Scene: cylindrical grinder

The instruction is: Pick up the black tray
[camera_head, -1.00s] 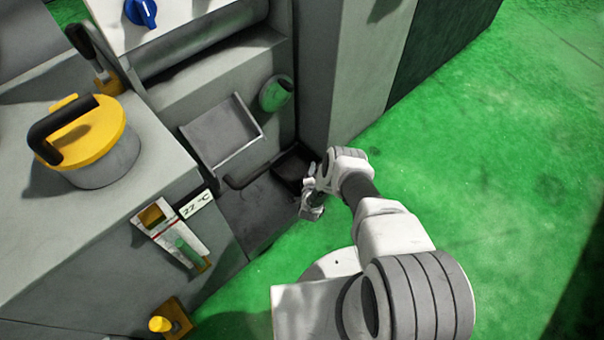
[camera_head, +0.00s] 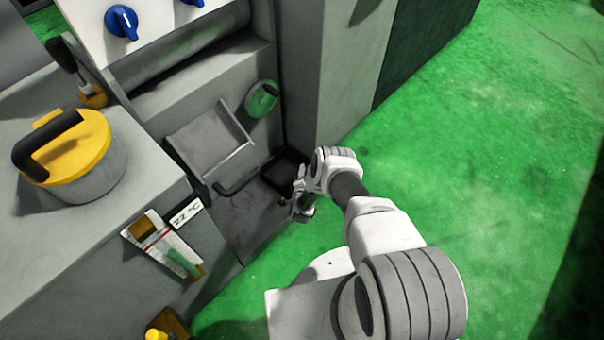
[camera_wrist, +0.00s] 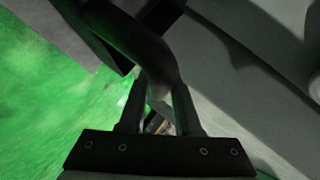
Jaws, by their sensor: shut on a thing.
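The black tray (camera_head: 284,172) sits low in the recess at the foot of the grey machine, with a dark bar at its left in the head view. My gripper (camera_head: 302,203) is at the tray's near right side, low over the floor. In the wrist view, a dark curved handle (camera_wrist: 140,42) runs from the dark tray down between the fingers of my gripper (camera_wrist: 162,95). The fingers are shut on this handle. The exact contact is dark and partly hidden, and my wrist covers part of the tray in the head view.
A grey tilted chute (camera_head: 212,142) and a green round part (camera_head: 262,98) are above the tray. A grey machine column (camera_head: 318,75) stands right behind it. A yellow-topped cylinder (camera_head: 70,150) stands on the left block. Green floor (camera_head: 480,150) is open to the right.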

